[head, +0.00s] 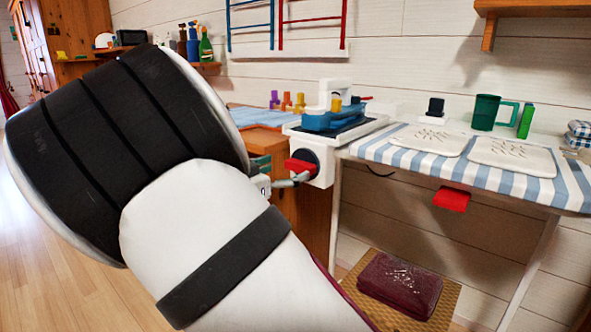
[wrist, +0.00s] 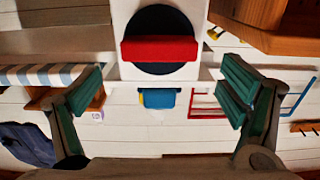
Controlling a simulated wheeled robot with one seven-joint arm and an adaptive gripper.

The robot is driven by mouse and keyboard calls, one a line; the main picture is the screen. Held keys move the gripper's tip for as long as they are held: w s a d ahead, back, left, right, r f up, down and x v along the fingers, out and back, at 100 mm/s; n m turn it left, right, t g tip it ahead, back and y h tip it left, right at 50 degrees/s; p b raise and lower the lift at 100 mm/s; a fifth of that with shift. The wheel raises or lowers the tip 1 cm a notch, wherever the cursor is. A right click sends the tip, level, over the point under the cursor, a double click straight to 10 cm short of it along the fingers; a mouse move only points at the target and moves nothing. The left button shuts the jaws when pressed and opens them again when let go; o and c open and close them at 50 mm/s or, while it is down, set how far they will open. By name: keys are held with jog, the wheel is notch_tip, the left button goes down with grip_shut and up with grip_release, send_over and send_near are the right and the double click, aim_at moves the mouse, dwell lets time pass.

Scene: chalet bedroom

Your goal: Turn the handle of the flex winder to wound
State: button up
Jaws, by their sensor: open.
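The flex winder is a white box (head: 325,160) at the left end of the striped table, with a dark round disc on its front. Its handle is a red bar (head: 301,166) across the disc. In the wrist view the handle (wrist: 160,49) lies level across the black disc (wrist: 160,20), at top centre. My gripper (wrist: 162,95) is open, with one green-padded finger on each side of the picture and nothing between them. The handle shows ahead, between and beyond the fingertips; I see no contact. In the head view my arm hides most of the gripper. No position marking is legible.
The striped table (head: 375,151) bears two white boards, a green mug (head: 485,112) and a blue-and-black device on the winder's top. A red tag (head: 451,199) hangs under its front edge. A wooden cabinet stands left of the winder. A maroon cushion (head: 400,284) lies on a mat below.

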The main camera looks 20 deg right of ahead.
aim_at(296, 165)
jog(key=shift+b+x, duration=0.6)
jog(key=shift+x, duration=2.4)
jog(key=c, duration=1)
